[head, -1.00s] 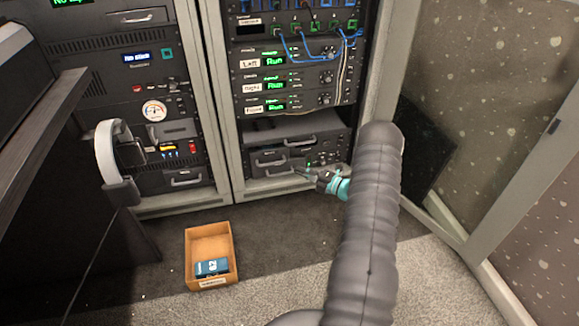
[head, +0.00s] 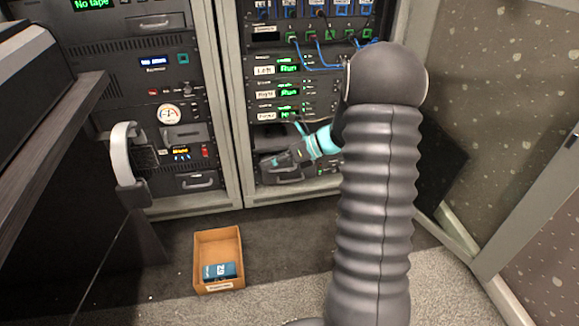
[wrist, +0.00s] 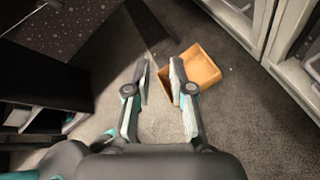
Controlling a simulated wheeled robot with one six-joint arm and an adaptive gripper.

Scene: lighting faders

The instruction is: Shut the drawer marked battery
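My gripper (head: 272,164) is at the low drawer units of the right-hand rack in the head view, pointing left and hiding much of the drawer fronts. In the wrist view my gripper (wrist: 160,65) has its two fingers apart with nothing between them. The dark low drawer unit (head: 284,178) shows only in part below and around my gripper. I cannot read a battery label on it, and I cannot tell how far any drawer stands out or whether my gripper touches one.
A cardboard box (head: 204,270) with a blue pack (head: 219,271) in it stands on the floor, and the box also shows in the wrist view (wrist: 205,66). Headphones (head: 124,150) hang at the desk (head: 40,145) on the left. An open rack door (head: 530,218) stands at right.

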